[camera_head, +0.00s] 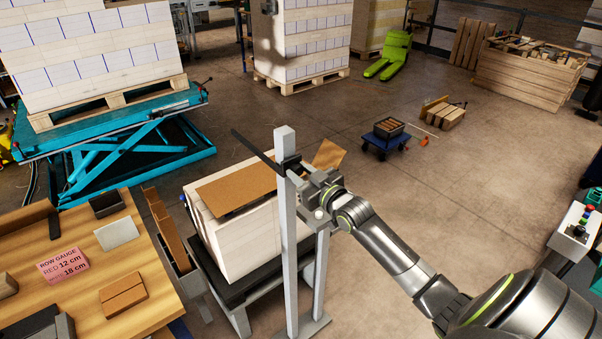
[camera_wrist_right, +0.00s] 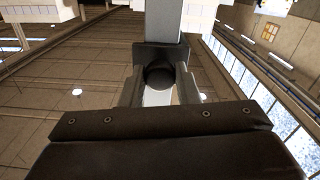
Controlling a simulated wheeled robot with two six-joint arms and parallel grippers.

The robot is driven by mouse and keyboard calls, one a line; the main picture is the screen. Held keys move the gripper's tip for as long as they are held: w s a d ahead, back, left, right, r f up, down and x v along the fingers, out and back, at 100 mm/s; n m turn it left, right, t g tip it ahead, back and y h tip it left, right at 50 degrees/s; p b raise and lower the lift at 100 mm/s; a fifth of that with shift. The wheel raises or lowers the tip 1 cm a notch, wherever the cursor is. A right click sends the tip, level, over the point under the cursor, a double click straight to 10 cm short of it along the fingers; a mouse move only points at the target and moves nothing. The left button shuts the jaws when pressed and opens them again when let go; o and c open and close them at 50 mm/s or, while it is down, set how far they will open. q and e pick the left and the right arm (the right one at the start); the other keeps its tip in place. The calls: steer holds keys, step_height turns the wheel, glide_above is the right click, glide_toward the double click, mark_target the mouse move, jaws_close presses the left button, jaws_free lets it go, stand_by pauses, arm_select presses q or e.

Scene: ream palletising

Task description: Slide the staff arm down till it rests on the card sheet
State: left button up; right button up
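The staff (camera_head: 287,240) is a pale grey upright post on a flat foot, standing beside the stack of white reams. Its staff arm (camera_head: 252,147) is a thin dark bar that reaches from a black collar on the post toward the upper left, and it looks raised above the stack. The card sheet (camera_head: 235,187) is a brown sheet lying on top of the stack. My right gripper (camera_head: 298,170) is at the collar. In the right wrist view its fingers (camera_wrist_right: 160,92) close on both sides of the collar's round black knob (camera_wrist_right: 160,76). My left gripper is out of view.
A wooden table (camera_head: 75,250) with a pink row gauge card (camera_head: 63,265) and small blocks stands at the left. A teal lift table (camera_head: 120,150) with a loaded pallet is behind it.

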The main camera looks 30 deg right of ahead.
jaws_close()
steer(key=shift+f, duration=0.1)
step_height(320, 180, down, 23)
steer(key=b, duration=2.2)
steer(key=shift+f, duration=0.15)
steer(key=o, duration=0.7)
jaws_free()
steer(key=shift+o, duration=0.2)
